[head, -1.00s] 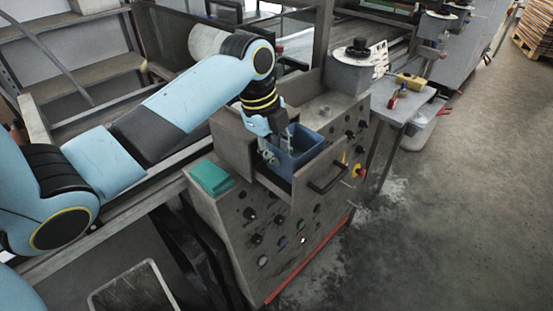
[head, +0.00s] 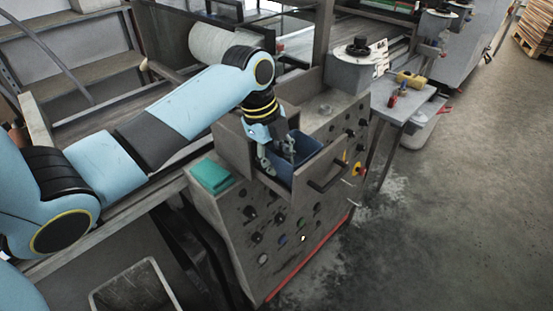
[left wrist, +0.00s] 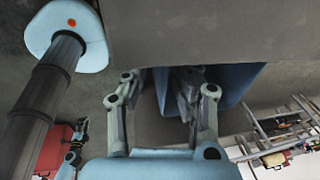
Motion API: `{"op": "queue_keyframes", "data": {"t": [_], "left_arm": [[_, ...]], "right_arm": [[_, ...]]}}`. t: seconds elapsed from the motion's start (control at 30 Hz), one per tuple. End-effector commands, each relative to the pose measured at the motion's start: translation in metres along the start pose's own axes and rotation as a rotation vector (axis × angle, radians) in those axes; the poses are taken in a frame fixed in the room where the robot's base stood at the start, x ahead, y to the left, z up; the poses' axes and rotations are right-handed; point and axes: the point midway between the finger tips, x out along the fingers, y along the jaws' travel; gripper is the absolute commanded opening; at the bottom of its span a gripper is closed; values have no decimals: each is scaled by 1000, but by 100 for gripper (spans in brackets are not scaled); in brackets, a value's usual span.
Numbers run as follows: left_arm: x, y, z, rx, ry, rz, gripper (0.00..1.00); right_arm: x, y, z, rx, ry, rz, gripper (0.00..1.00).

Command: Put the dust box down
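The dust box (head: 308,148) is a blue open-topped bin, sunk inside the pulled-out grey drawer (head: 318,170) of the control cabinet. In the left wrist view its blue wall (left wrist: 238,82) shows behind the fingers. My left gripper (head: 277,155) points down at the near-left wall of the box, one finger outside it and one over its inside. In the left wrist view the fingers (left wrist: 165,88) are spread, with a gap beside the wall. The fingertips are partly hidden.
A green box (head: 211,176) lies on the cabinet top (head: 225,200) left of the drawer. A grey open bin (head: 135,285) stands at lower left. A side table (head: 415,105) with small tools stands to the right. The floor at right is clear.

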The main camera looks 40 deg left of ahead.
Motion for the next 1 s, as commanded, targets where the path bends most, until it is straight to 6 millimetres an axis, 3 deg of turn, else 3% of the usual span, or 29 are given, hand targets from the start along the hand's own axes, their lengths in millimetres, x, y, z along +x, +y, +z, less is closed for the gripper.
{"op": "queue_keyframes", "data": {"t": [0.17,0.53,0.7,1.0], "left_arm": [[-25,-1,1,3,-4,-4,29],[-102,-1,1,2,-4,-3,29],[-117,-1,1,0,-1,-2,29],[-119,0,0,-1,0,-1,29]], "right_arm": [[3,-2,0,1,1,-2,34],[10,-3,0,1,2,-2,34],[11,-2,0,1,2,-2,34],[11,0,0,0,1,1,34]]}}
